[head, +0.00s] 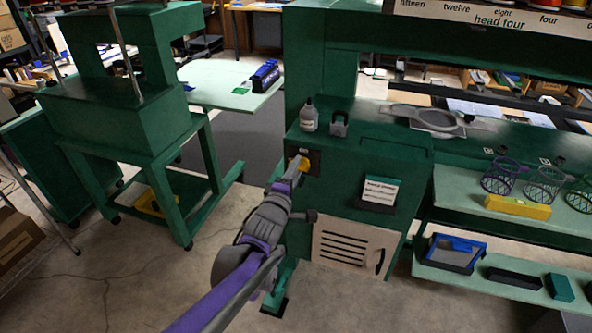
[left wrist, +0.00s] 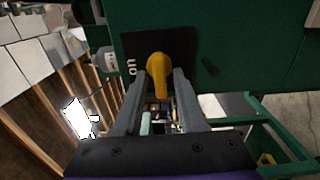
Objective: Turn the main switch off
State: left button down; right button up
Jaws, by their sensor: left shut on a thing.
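The main switch is a yellow handle (head: 304,164) on a black plate on the front of the green machine cabinet, near its upper left corner. In the left wrist view the yellow handle (left wrist: 159,68) sits on the black plate (left wrist: 185,45), with the word "on" (left wrist: 131,67) beside it. My left gripper (head: 297,170) reaches up to the switch, and its two fingers (left wrist: 160,88) lie on either side of the handle, shut on it. The fingers hide part of the handle in the head view. My right gripper is not in view.
A grey bottle (head: 309,116) and a padlock-like piece (head: 339,124) stand on the cabinet top above the switch. A label box (head: 379,192) and a vented panel (head: 352,249) are on the cabinet front. A green press stand (head: 130,130) is at left, with open floor between.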

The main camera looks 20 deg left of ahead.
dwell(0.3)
pick_arm(q)
jog(key=c, duration=0.8)
grip_release()
jog(key=s, duration=1.1)
jog(key=shift+a+p, duration=0.15)
jog(key=shift+p, duration=0.25)
